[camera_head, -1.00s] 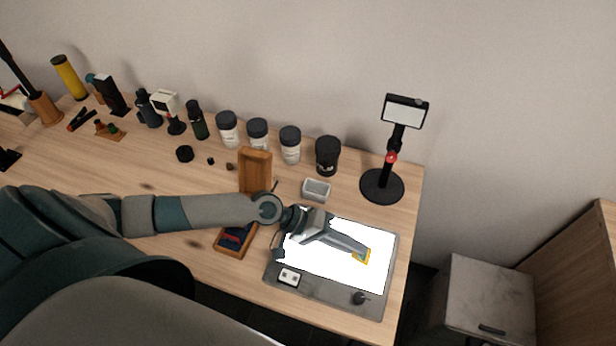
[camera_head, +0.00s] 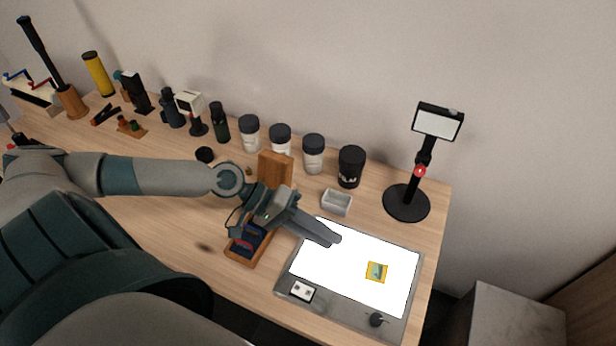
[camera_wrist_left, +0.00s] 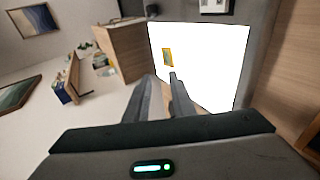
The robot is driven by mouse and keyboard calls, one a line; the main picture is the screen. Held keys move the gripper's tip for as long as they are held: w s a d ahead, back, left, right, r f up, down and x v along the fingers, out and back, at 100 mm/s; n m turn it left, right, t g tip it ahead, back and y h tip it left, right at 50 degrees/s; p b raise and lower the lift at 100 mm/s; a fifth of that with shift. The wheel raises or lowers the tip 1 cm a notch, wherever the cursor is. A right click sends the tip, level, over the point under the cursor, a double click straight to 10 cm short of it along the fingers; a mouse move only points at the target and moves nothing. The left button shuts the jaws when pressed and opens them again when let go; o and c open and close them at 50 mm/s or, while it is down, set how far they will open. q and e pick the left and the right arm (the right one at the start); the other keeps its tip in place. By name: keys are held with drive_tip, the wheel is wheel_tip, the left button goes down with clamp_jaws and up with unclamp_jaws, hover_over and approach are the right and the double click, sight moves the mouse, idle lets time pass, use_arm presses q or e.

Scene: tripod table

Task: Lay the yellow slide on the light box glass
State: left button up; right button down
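The yellow slide (camera_head: 376,271), a small square with a yellow frame and a greenish middle, lies flat on the bright white light box glass (camera_head: 340,259). It also shows on the glass in the left wrist view (camera_wrist_left: 168,57). My left gripper (camera_head: 336,239) is over the far left part of the light box, apart from the slide. In the left wrist view its two fingers (camera_wrist_left: 162,78) have a gap between them with nothing held. My right gripper is not in view.
A wooden box with dark slides (camera_head: 247,243) sits left of the light box. A small grey tray (camera_head: 337,202) and a black stand with a screen (camera_head: 407,201) are behind it. Several dark-lidded jars line the wall. A black knob (camera_head: 376,320) stands on the light box's front edge.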

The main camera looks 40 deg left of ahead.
use_arm(q)
drive_tip(key=shift+b+v, duration=0.6)
drive_tip(key=shift+v, duration=1.4)
drive_tip(key=shift+r, duration=0.1)
